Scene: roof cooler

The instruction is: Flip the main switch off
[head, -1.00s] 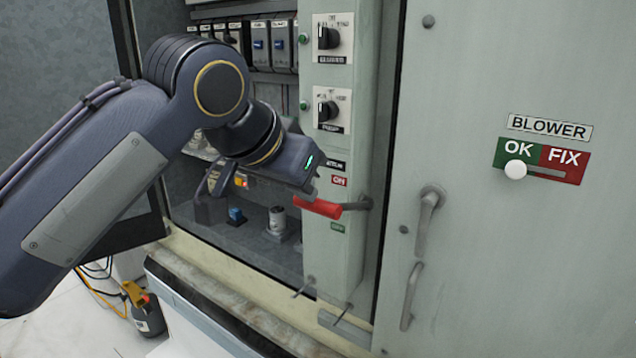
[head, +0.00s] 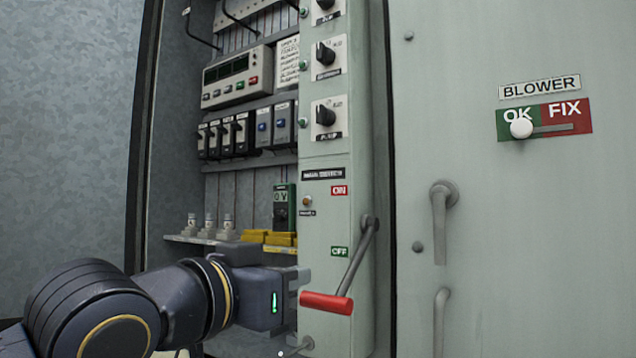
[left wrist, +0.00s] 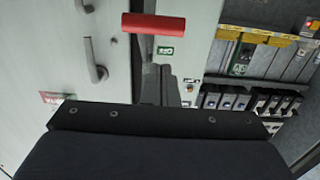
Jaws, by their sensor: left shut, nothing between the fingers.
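The main switch is a grey lever (head: 358,258) with a red handle (head: 327,303), on the pale cabinet panel. The lever slants down from its pivot, and the handle hangs below the green OFF label (head: 339,252). The red ON label (head: 339,190) is higher up. My left gripper (head: 303,282) is shut and empty, close to the upper left of the handle; I cannot tell whether they touch. In the left wrist view the red handle (left wrist: 153,23) lies at the top, beyond the fingers. My right gripper is not in view.
The open cabinet bay to the left holds breakers (head: 226,134), a meter unit (head: 236,78) and yellow blocks (head: 268,238). A closed door with a handle (head: 440,215) is on the right. The BLOWER sign's white knob (head: 521,128) is at OK.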

